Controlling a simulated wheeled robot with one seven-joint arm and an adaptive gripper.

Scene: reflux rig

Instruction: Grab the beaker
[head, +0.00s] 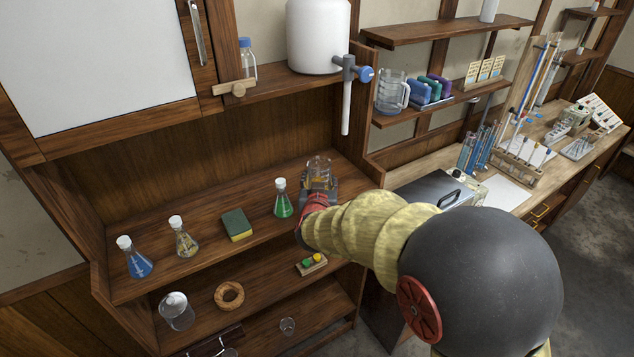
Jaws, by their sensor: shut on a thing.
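A clear glass beaker (319,166) is at the right end of the wooden shelf, under the white tank's tap. My gripper (319,184) is at the beaker and shut on it. The fingers are small in the picture and partly hidden by the red wrist and the beaker. I cannot tell whether the beaker's base touches the shelf. My arm reaches in from the lower right.
A green flask (282,199) stands just left of my gripper, with a sponge (237,224), a yellowish flask (182,237) and a blue flask (134,258) further left. The tap tube (346,108) hangs above right. A lower shelf holds a cork ring (229,295).

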